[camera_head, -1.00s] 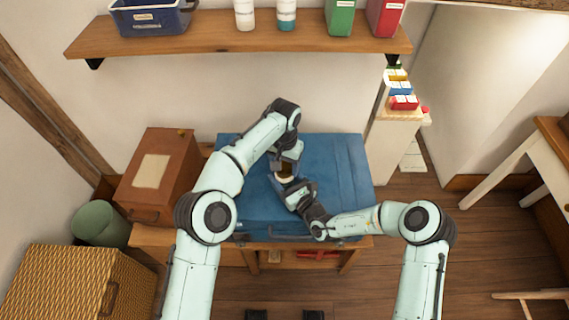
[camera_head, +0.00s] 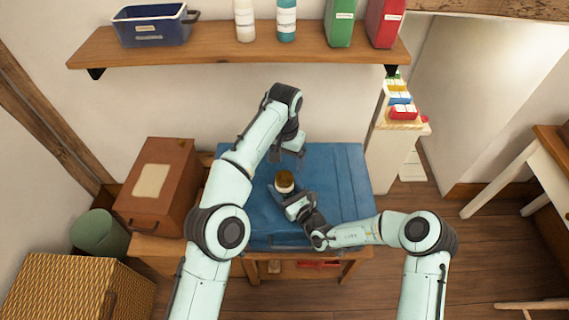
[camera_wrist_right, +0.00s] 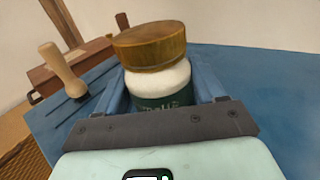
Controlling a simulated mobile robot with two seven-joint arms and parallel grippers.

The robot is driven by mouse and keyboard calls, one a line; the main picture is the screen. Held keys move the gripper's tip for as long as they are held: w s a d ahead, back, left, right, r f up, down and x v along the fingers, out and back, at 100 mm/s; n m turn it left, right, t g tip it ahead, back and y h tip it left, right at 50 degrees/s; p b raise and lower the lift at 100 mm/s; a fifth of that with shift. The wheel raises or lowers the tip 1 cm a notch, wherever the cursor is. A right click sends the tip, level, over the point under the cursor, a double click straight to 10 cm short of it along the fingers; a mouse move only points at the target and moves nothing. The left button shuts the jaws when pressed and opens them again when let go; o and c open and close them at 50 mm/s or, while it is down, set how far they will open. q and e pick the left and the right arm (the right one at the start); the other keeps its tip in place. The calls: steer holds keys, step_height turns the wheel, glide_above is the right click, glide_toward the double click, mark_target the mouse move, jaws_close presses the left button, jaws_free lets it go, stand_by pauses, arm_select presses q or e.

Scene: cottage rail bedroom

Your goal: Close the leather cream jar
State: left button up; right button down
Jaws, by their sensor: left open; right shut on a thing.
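The leather cream jar (camera_head: 285,187) has a white and dark green body and a brown lid (camera_head: 284,176). It also shows in the right wrist view (camera_wrist_right: 162,88), upright between the fingers, with the lid (camera_wrist_right: 150,45) resting on top. Whether the lid is fully tight cannot be told. My right gripper (camera_head: 282,192) is shut on the jar body, over the blue surface. My left gripper (camera_head: 298,150) is open and empty, behind and above the jar, apart from the lid.
The blue surface (camera_head: 340,190) is broad and mostly clear to the right. A brown box (camera_head: 155,210) stands at left. A wooden-handled tool (camera_wrist_right: 62,72) stands left of the jar in the right wrist view. A wooden shelf (camera_head: 230,46) with bottles and containers hangs above.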

jaws_free()
steer(key=v, duration=1.3)
steer(key=shift+s+d, duration=0.15)
steer(key=shift+s, duration=0.05)
